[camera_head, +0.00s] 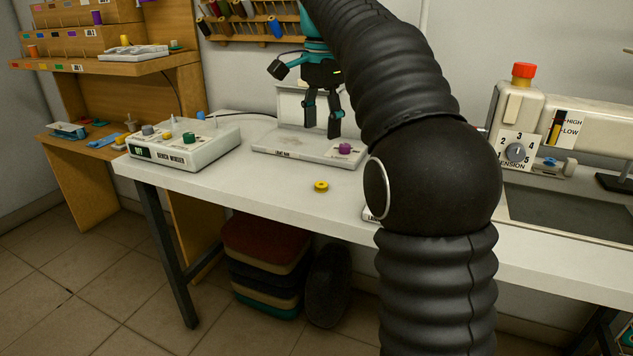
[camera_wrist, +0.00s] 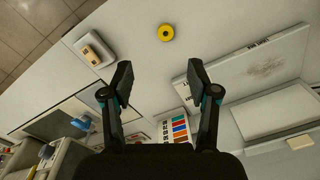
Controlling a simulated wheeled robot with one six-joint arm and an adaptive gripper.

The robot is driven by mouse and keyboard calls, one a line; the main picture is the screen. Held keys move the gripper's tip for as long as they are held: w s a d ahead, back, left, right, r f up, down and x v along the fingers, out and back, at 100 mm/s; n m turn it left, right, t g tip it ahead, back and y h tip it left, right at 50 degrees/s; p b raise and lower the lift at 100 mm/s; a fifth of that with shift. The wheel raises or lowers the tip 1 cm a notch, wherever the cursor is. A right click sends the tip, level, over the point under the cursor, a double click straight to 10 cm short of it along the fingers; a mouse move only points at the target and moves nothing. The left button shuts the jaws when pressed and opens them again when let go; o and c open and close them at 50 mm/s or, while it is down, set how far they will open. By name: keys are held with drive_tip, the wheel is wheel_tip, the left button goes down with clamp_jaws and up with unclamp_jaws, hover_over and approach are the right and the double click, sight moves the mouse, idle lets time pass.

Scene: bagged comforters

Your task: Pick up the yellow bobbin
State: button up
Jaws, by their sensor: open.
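The yellow bobbin (camera_head: 321,187) lies on the white table (camera_head: 240,180), in front of the light pad. It also shows in the wrist view (camera_wrist: 166,32), above and between my fingertips in the picture and apart from them. My gripper (camera_head: 321,127) is open and empty, pointing down over the light pad, behind the bobbin.
The light pad (camera_head: 285,146) carries a purple bobbin (camera_head: 345,149). A bench winder (camera_head: 183,143) stands to the left and a sewing machine (camera_head: 520,115) to the right. A small white item with a tan top (camera_wrist: 95,50) lies near the bobbin. Table around the bobbin is clear.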

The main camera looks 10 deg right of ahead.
drive_tip(key=w, duration=0.2)
drive_tip(key=m+b, duration=0.1)
drive_tip(key=b, duration=0.1)
hover_over(319, 190)
drive_tip(key=w, duration=0.1)
drive_tip(key=f, duration=0.8)
drive_tip(key=shift+d, duration=0.2)
drive_tip(key=shift+w+d+f+b, duration=0.15)
drive_tip(key=shift+f+b, duration=0.25)
drive_tip(key=shift+f, duration=1)
drive_tip(key=shift+d+f+b, duration=0.1)
drive_tip(key=shift+f+b, duration=0.25)
drive_tip(key=shift+f, duration=1)
drive_tip(key=c, duration=0.9)
